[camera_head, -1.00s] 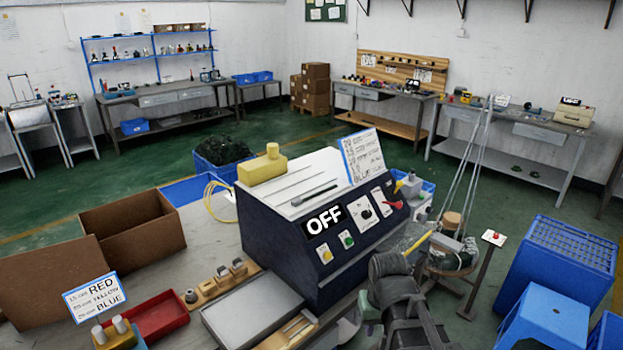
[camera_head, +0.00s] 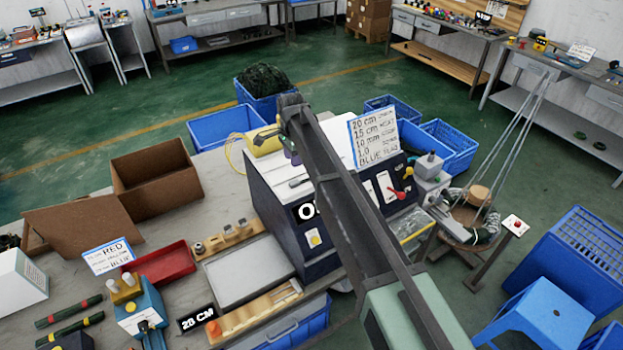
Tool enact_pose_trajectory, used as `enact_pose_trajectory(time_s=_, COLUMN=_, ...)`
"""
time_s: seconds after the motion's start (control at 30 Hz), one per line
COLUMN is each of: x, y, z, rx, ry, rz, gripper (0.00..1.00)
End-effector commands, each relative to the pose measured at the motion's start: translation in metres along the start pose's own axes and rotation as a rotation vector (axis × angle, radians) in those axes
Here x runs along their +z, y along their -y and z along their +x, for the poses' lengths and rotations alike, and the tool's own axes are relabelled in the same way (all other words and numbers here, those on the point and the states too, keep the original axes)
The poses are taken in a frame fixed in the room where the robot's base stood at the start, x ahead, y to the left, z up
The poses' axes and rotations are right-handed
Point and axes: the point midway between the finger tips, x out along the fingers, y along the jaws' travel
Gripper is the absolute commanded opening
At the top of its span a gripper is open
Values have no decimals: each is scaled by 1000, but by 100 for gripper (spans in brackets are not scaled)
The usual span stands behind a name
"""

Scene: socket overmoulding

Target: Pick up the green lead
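Two long dark green bundles lie at the front left of the bench. One has red bands (camera_head: 68,311) and the other has yellow bands (camera_head: 72,328); I cannot tell for sure whether either is the green lead. A dark green tangled heap (camera_head: 262,78) fills a blue crate behind the bench. My arm reaches from the lower right up across the dark machine. Its far end, with what seems to be my gripper (camera_head: 290,147), is near the yellow block on the machine. The fingers are too small and hidden to read. I see nothing held.
The machine (camera_head: 268,205) with a white top stands mid-bench, partly hidden by my arm. A grey tray (camera_head: 245,272), a red tray (camera_head: 170,263), a blue block with white pegs (camera_head: 140,308) and cardboard boxes (camera_head: 155,180) crowd the bench. A wound hank (camera_head: 483,236) sits on a stand at right.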

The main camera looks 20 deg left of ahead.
Motion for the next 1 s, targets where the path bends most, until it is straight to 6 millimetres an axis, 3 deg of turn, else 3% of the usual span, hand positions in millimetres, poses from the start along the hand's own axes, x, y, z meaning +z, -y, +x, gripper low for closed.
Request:
enact_pose_trajectory(time_s=0.03, x=0, y=0, z=19, rx=0, ry=0, rz=-1, gripper=34)
enact_pose_trajectory(time_s=0.13, x=0, y=0, z=41, rx=0, ry=0, rz=-1, gripper=34)
enact_pose_trajectory(time_s=0.23, x=0, y=0, z=52, rx=0, ry=0, rz=-2, gripper=34)
enact_pose_trajectory(time_s=0.4, x=0, y=0, z=52, rx=0, ry=0, rz=-2, gripper=34)
enact_pose_trajectory(time_s=0.67, x=2, y=1, z=101, rx=0, ry=0, rz=-3, gripper=34)
enact_pose_trajectory(time_s=0.9, x=2, y=1, z=99, rx=0, ry=0, rz=-3, gripper=34)
enact_pose_trajectory(time_s=1.0, x=2, y=1, z=99, rx=0, ry=0, rz=-3, gripper=22)
